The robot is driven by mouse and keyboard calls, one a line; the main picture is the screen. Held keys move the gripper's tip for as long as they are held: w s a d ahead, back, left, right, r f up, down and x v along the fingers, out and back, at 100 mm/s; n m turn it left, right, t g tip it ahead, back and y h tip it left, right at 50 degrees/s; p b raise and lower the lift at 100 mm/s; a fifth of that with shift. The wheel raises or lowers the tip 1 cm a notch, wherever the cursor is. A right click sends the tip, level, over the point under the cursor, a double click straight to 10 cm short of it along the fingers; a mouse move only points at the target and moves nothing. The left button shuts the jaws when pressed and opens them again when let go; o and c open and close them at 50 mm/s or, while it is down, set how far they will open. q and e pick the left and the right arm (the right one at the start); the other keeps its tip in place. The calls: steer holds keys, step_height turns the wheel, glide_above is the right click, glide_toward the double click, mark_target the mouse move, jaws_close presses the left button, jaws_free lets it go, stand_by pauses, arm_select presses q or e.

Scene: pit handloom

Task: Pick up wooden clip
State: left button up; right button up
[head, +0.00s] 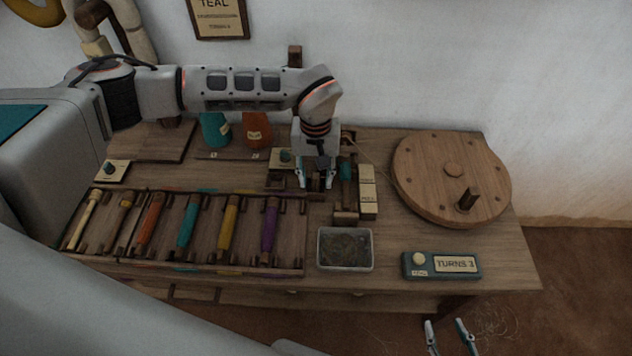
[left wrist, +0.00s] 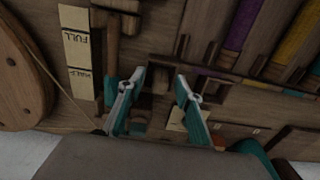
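My left gripper (head: 317,186) is open and points down over the middle of the bench. In the left wrist view its two teal-and-grey fingers (left wrist: 160,76) stand apart, with small dark wooden parts on the bench seen between and beyond their tips. I cannot tell for certain which of these small wooden pieces is the wooden clip; nothing is clearly gripped. A dark wooden bracket (left wrist: 215,56) lies just beyond the fingers towards the rack. My right gripper (head: 446,326) is open and empty, low in front of the bench.
A rack (head: 292,268) of coloured bobbins fills the left front. A FULL/HALF gauge (head: 367,190) and teal bobbin (head: 346,172) stand right of my left gripper. A wooden wheel (head: 452,176), metal tray (head: 345,266) and TURNS counter (head: 442,265) are at the right.

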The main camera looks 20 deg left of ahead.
arm_select(q)
steer(key=c, duration=0.9)
